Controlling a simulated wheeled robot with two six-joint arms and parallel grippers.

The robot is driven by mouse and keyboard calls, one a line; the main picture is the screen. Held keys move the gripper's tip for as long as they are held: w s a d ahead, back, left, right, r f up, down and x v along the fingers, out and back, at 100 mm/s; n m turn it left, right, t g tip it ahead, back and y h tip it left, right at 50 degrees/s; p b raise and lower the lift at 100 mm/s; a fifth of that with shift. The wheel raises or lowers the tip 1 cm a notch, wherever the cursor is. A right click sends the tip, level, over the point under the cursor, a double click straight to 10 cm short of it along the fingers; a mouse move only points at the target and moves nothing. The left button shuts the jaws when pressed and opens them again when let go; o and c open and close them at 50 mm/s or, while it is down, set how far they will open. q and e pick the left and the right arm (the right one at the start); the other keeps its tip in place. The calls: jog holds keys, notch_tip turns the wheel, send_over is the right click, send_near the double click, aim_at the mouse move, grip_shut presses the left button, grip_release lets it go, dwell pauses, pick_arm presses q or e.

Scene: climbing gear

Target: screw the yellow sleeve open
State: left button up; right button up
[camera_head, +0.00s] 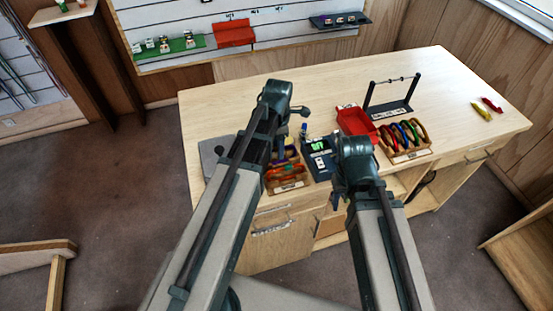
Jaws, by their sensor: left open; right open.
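No yellow sleeve can be told apart at this size. Several coloured carabiners (405,132) stand in a wooden rack (411,155) on the right part of the workbench. More coloured gear lies in a wooden box (288,186) near the front edge, partly behind my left arm. My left gripper (292,108) is over the left part of the bench, open, its fingers hard to make out. My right gripper (354,165) is over the front edge, left of the carabiner rack, open, its fingers mostly hidden by the wrist. Neither visibly holds anything.
A red tray (357,124) and a black stand with a crossbar (390,108) are behind the rack. A dark device with a green screen (318,152) sits between my arms. A yellow piece (481,111) and a red piece (492,104) lie far right. The bench's back left is clear.

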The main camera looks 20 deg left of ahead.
pick_arm(q)
notch_tip(320, 180, down, 2)
jog(key=shift+b, duration=0.75)
jog(key=shift+r, duration=0.1)
jog(key=shift+w+a, duration=0.45)
jog(key=shift+w, duration=0.15)
jog(key=shift+r+p, duration=0.2)
jog(key=shift+p, duration=0.1)
jog(key=shift+r+p, duration=1.2)
jog(key=shift+s+d, duration=0.4)
jog(key=shift+s, duration=0.25)
